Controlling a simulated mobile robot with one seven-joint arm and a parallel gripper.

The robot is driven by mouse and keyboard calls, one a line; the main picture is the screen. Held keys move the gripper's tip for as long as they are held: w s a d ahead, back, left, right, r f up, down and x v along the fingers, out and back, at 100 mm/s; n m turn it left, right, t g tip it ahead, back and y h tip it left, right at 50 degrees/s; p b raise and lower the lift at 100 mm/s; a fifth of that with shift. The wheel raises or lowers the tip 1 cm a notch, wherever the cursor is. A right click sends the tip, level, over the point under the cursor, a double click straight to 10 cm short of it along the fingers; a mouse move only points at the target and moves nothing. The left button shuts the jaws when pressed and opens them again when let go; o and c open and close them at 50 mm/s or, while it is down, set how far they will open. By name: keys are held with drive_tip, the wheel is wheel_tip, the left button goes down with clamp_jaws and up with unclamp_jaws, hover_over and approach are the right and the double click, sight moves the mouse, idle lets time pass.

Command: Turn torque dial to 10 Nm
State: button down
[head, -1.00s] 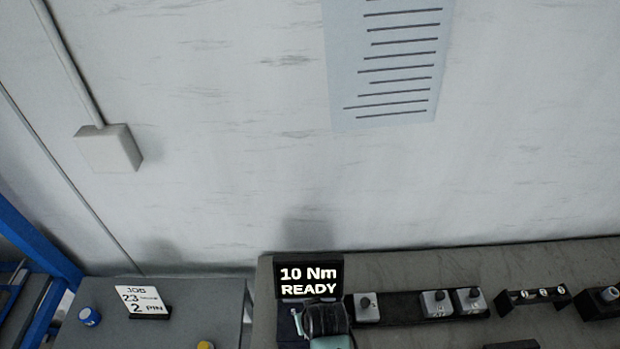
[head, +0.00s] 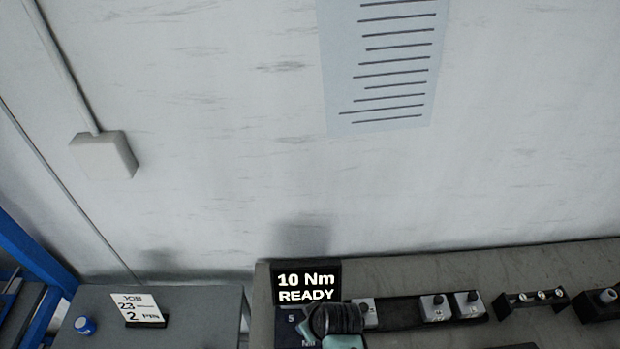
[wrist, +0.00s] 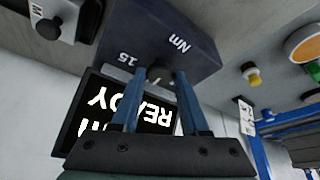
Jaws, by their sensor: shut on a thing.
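The display (head: 307,282) on the bench reads "10 Nm READY" in the head view. It also shows upside down in the wrist view (wrist: 98,113). The torque dial box (wrist: 188,40) is dark blue, with "15" and "Nm" marked on its face. In the head view the box (head: 290,320) shows a "5" below the display, partly covered by my gripper. My gripper (wrist: 160,78) has its two blue fingers shut on the small dark torque dial (wrist: 159,72) on that face. The dial's pointer cannot be made out.
Grey switch boxes (head: 437,306) and a small rack (head: 532,299) stand along the bench (head: 400,280) to the right. A job card (head: 137,308) and a blue-capped item (head: 85,325) are on the left table. The pale wall rises behind.

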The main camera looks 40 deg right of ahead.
drive_tip(key=shift+c, duration=2.1)
unclamp_jaws()
drive_tip(key=shift+r, duration=0.1)
drive_tip(key=b+v, duration=0.1)
drive_tip(key=v, duration=1.1)
drive_tip(key=shift+s+r, duration=0.2)
drive_tip(key=shift+r, duration=0.15)
